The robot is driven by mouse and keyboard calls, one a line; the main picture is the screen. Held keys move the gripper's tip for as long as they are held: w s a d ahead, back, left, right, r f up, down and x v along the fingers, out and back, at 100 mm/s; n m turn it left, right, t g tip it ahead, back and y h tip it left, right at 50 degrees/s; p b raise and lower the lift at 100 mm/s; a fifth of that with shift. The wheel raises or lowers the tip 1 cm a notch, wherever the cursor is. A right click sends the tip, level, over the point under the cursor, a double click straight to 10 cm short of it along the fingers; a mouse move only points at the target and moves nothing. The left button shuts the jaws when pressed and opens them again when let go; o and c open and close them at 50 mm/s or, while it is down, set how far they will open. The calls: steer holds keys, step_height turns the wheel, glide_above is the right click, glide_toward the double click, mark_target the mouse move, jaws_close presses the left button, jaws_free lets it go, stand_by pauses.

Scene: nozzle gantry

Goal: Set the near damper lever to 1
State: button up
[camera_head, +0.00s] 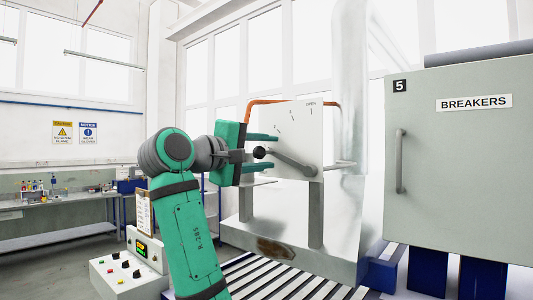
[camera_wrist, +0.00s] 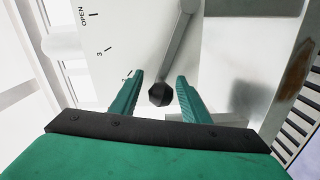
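The damper lever (camera_head: 291,163) is a grey bar with a black knob at its free end, mounted on a white dial plate (camera_head: 300,135). It points left and slightly up from its pivot. My gripper (camera_head: 275,151) has its green fingers apart, one above and one below the knob. In the wrist view the lever (camera_wrist: 179,45) runs up from the knob, which sits between the open fingers (camera_wrist: 160,76) with a gap visible on both sides. There the dial shows "OPEN", "3" and another mark partly hidden by the left finger. A "1" is not legible.
An orange pipe (camera_head: 270,101) runs along the plate's top. A large metal duct (camera_head: 348,90) stands behind it. A grey breaker cabinet (camera_head: 455,180) is on the right. A control box (camera_head: 130,275) with buttons is at lower left. A striped grating (camera_head: 290,280) lies below.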

steer(key=v, duration=1)
steer(key=shift+s+a, duration=0.2)
steer(key=shift+s, duration=0.1)
